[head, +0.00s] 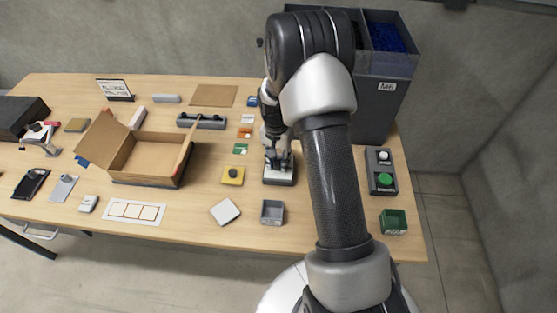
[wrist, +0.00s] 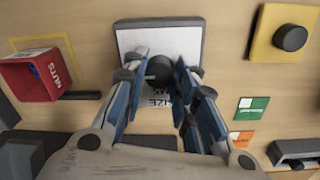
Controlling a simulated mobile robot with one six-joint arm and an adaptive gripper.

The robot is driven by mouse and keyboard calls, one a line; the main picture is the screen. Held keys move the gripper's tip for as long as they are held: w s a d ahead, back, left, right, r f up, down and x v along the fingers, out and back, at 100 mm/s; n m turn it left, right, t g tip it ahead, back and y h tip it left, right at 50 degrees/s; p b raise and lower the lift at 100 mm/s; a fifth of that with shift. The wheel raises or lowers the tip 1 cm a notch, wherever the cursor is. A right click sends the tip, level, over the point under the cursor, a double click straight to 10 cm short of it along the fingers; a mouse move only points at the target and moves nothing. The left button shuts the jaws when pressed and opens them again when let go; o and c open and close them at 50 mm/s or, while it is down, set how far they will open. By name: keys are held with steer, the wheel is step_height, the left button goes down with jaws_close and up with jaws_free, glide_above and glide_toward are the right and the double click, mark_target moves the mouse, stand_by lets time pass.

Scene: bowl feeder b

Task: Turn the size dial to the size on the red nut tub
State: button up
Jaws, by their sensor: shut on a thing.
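The size dial is a black knob (wrist: 159,66) on a white plate with a grey frame (wrist: 187,38), marked with upside-down "SIZE" lettering in the wrist view. In the head view its base (head: 280,180) stands on the table left of my arm. My gripper (wrist: 160,78) points down at it, with its blue-grey fingers closed on both sides of the knob. The dial's pointer and size marks cannot be read. The red nut tub (wrist: 28,82) lies left in the wrist view, with "NUTS" on its side. No size on it is legible. My arm seems to hide it in the head view.
A yellow box with a black knob (head: 233,174) stands close left of the dial. Green and orange cards (head: 240,148) lie nearby. A small grey bin (head: 272,212) is in front. A green-button box (head: 382,180) and green tub (head: 393,221) are right of my arm.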

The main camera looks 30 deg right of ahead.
mark_target(277, 163)
steer(key=o, duration=1)
steer(key=shift+o, duration=0.2)
steer(key=shift+r, duration=0.1)
step_height(277, 163, up, 12)
steer(key=shift+w+a, duration=0.2)
